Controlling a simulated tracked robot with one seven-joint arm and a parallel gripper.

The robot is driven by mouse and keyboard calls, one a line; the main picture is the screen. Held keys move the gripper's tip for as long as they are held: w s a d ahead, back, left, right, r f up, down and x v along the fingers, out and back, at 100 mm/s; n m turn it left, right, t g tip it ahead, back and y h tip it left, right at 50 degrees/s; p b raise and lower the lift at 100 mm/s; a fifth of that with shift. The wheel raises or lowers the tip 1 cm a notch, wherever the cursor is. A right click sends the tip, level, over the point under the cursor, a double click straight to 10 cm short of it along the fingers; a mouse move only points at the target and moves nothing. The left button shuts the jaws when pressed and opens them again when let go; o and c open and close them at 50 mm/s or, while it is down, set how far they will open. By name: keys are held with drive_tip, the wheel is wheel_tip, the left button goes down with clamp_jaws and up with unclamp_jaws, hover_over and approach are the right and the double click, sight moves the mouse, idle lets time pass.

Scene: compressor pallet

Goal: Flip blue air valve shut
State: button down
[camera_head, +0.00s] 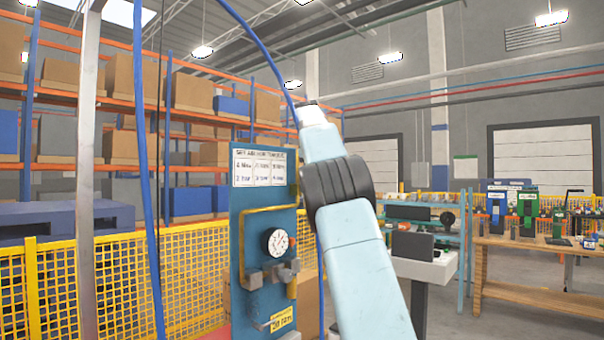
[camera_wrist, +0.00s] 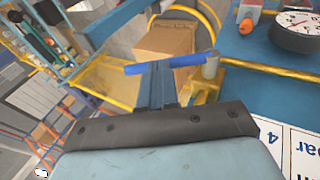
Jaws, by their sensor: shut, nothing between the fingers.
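The blue valve handle (camera_wrist: 188,61) is a flat bar lying crosswise near the middle of the wrist view. Its right end meets a grey round stem (camera_wrist: 210,66) above a yellow pipe fitting (camera_wrist: 203,92). My gripper (camera_wrist: 162,72) is shut and empty, its fingertips right at the handle's middle; I cannot tell whether they touch it. In the head view my arm rises just right of the blue panel (camera_head: 250,215); the handle and my fingers are not visible there.
The panel carries a round gauge (camera_head: 275,242), a yellow pipe (camera_head: 241,245) and a white placard (camera_head: 264,168). An orange-red knob (camera_wrist: 246,26) shows in the wrist view. Blue hoses (camera_head: 150,190) hang in front. Yellow mesh fencing (camera_head: 110,290) stands behind; a workbench (camera_head: 530,250) is at right.

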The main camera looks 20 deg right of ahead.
drive_tip(key=shift+d+f, duration=0.2)
drive_tip(key=shift+d, duration=0.05)
drive_tip(key=shift+w+d, duration=0.1)
drive_tip(key=shift+w+d+f, duration=0.25)
drive_tip(key=shift+d+f, duration=0.2)
drive_tip(key=shift+f, duration=0.15)
drive_tip(key=shift+w+d+f, duration=0.25)
drive_tip(key=shift+d+f, duration=0.2)
drive_tip(key=shift+f, duration=0.35)
